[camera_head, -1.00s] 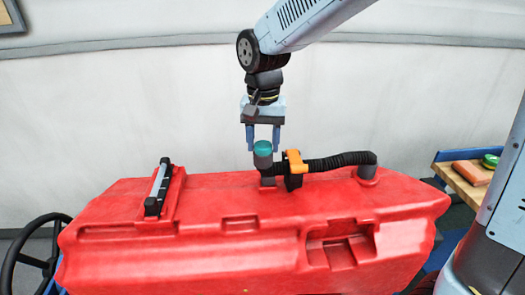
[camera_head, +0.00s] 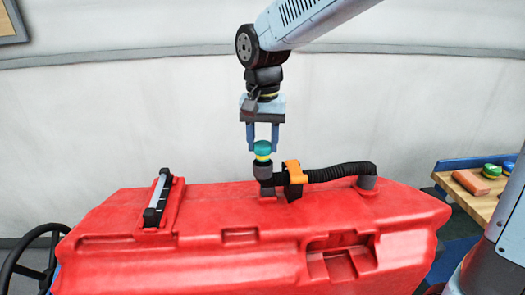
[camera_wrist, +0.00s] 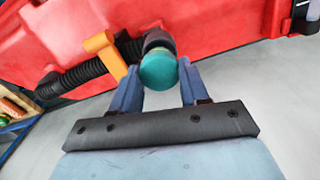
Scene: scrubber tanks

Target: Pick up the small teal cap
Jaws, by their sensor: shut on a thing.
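The small teal cap (camera_head: 262,147) has a rounded top. It sits between the fingers of my gripper (camera_head: 262,149), which is shut on it and points down. A yellowish band shows under the cap, just above the dark grey upright fitting (camera_head: 263,171) on the red tank (camera_head: 240,205). I cannot tell whether the band and fitting still touch. In the wrist view the cap (camera_wrist: 158,71) lies between the blue fingertips, with the dark fitting (camera_wrist: 158,41) partly hidden behind it.
A black ribbed hose (camera_head: 340,172) with an orange clamp (camera_head: 294,171) runs right from the fitting. A grey-and-black handle (camera_head: 158,198) stands on the tank's left. A wooden bench (camera_head: 478,200) at right holds a few small items.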

